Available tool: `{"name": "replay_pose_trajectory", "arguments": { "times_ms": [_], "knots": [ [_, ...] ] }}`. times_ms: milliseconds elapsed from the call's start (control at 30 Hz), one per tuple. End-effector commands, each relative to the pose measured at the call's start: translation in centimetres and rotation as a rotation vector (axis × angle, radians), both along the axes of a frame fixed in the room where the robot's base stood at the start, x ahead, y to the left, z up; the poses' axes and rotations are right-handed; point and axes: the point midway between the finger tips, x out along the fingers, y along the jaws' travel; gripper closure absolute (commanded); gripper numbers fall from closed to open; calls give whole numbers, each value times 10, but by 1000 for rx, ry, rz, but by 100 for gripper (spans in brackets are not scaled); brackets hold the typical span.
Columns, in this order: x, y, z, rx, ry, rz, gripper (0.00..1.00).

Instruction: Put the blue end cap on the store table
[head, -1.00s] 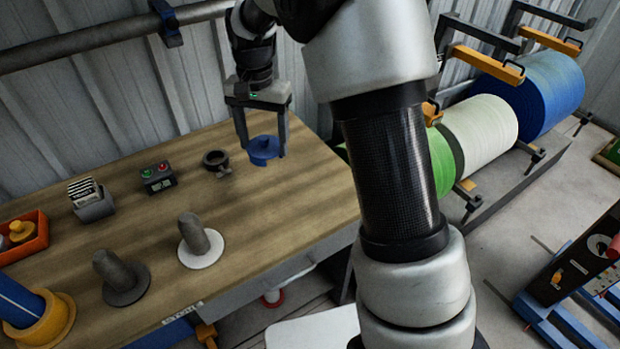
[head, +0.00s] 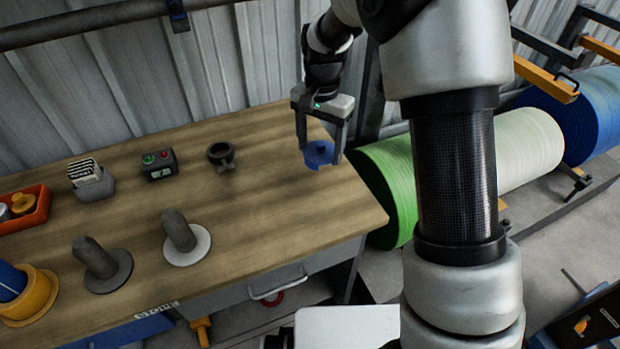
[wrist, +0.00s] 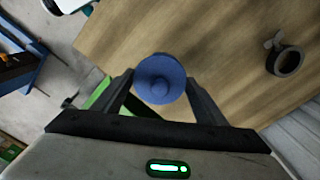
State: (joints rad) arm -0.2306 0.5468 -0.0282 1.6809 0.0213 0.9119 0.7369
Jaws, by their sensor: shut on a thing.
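The blue end cap (head: 318,154) is a round disc with a raised hub. My gripper (head: 320,152) is shut on it, one finger at each side, pointing down. In the wrist view the cap (wrist: 159,79) sits between the fingertips (wrist: 158,90). The wooden table (head: 290,215) has a small label on its front edge, too blurred to read surely. The cap is over the table's back right part, close to the right edge. I cannot tell how large the gap under it is.
A dark ring clamp (head: 221,155) lies left of the cap. A button box (head: 159,165), a card holder (head: 91,180), an orange bin (head: 28,208) and two grey posts on discs stand further left. A green roll (head: 388,180) is beyond the right edge. Bare wood lies in front of the cap.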

Motion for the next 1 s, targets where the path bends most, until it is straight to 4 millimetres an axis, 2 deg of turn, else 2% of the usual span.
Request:
{"name": "replay_pose_trajectory", "arguments": {
  "times_ms": [33, 100, 367, 600, 967, 1000],
  "knots": [
    [-1, 0, -14, -1, 4, 0, 56],
    [-1, 0, -26, -1, 3, -1, 56],
    [0, -1, -50, 0, 1, -1, 56],
    [-1, -1, -81, -1, 3, -1, 56],
    [0, 0, -85, 0, 0, 0, 56],
    [0, 0, -84, 0, 0, 0, 31]
  ]
}}
